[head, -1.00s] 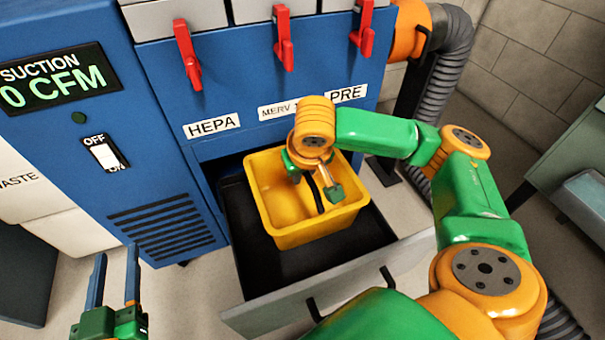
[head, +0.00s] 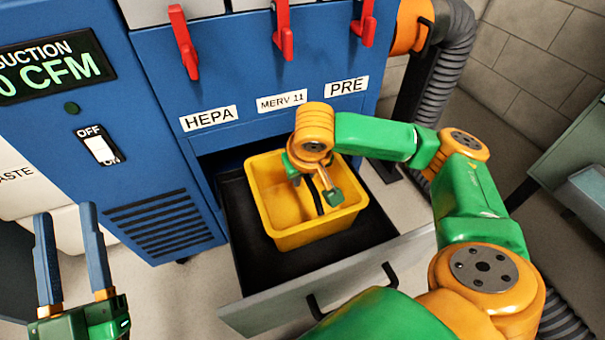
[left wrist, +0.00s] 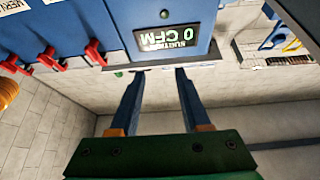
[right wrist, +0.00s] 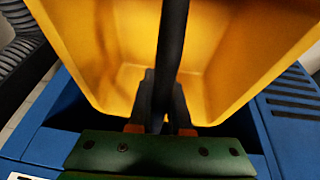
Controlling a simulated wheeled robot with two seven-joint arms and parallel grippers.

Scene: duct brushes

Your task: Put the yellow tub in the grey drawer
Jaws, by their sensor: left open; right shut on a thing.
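The yellow tub (head: 290,237) is inside the outline of the pulled-out grey drawer (head: 345,277), toward its back. It looks roughly level; I cannot tell whether its base touches the drawer floor. My right gripper (head: 322,190) is over the tub, shut on its black handle (right wrist: 172,35). The tub's yellow inside (right wrist: 230,60) fills much of the right wrist view. The arm hides part of the tub's far side. My left gripper (head: 65,212) is open and empty at the lower left, well apart from the drawer; its spread fingers (left wrist: 158,73) show in the left wrist view.
The blue suction cabinet (head: 150,160) stands behind and left of the drawer, with red levers (head: 284,45) above. A grey hose (head: 440,85) runs at the right. A drawer handle (head: 390,275) sticks out in front. A greenish bench (head: 570,150) stands far right.

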